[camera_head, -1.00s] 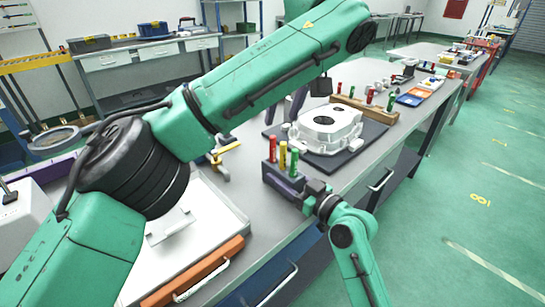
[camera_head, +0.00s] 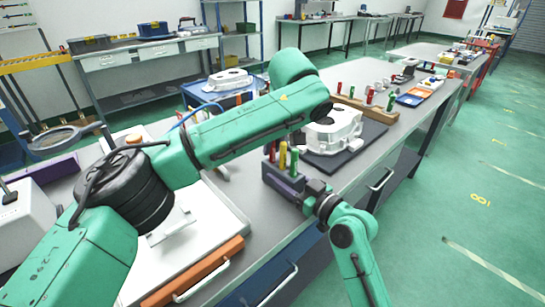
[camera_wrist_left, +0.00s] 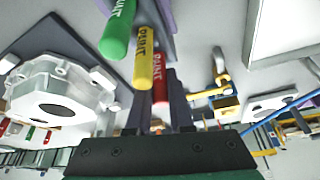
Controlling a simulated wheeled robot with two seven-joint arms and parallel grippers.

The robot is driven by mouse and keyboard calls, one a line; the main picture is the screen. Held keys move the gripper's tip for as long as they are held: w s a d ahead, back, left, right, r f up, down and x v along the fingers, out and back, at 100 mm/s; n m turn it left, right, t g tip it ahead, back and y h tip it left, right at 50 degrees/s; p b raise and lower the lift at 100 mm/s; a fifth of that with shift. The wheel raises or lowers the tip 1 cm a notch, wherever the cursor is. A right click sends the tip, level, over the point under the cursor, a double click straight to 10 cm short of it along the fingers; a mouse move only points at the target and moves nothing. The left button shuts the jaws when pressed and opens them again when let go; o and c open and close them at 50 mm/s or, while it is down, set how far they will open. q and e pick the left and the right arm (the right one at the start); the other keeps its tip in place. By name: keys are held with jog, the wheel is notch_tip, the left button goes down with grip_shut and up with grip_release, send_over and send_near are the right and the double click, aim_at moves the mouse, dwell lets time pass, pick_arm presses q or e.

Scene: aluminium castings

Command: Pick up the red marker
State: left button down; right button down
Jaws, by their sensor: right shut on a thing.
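The red marker (camera_head: 272,151) stands upright in a dark holder (camera_head: 284,183), beside a yellow marker (camera_head: 283,155) and a green marker (camera_head: 294,159). In the left wrist view the red marker (camera_wrist_left: 160,88) shows between the two dark fingers of my left gripper (camera_wrist_left: 160,104). These fingers are apart; I cannot tell whether they touch it. In the head view my left arm hides most of that gripper. The yellow marker (camera_wrist_left: 149,60) and green marker (camera_wrist_left: 118,30) stand close beside the fingers. My right gripper (camera_head: 308,194) is shut on the holder's near right end.
A white metallic casting (camera_head: 332,130) lies on a dark mat (camera_head: 370,137) right behind the holder. A wooden block (camera_head: 372,108) with more markers stands beyond. A white tray (camera_head: 225,215) with an orange handle part (camera_head: 195,275) is at the front left.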

pick_arm(q)
notch_tip(320, 180, up, 10)
jog(key=shift+r, duration=0.1)
dwell(0.4)
pick_arm(e)
jog(key=shift+c, duration=0.9)
grip_release()
jog(key=shift+d, duration=0.1)
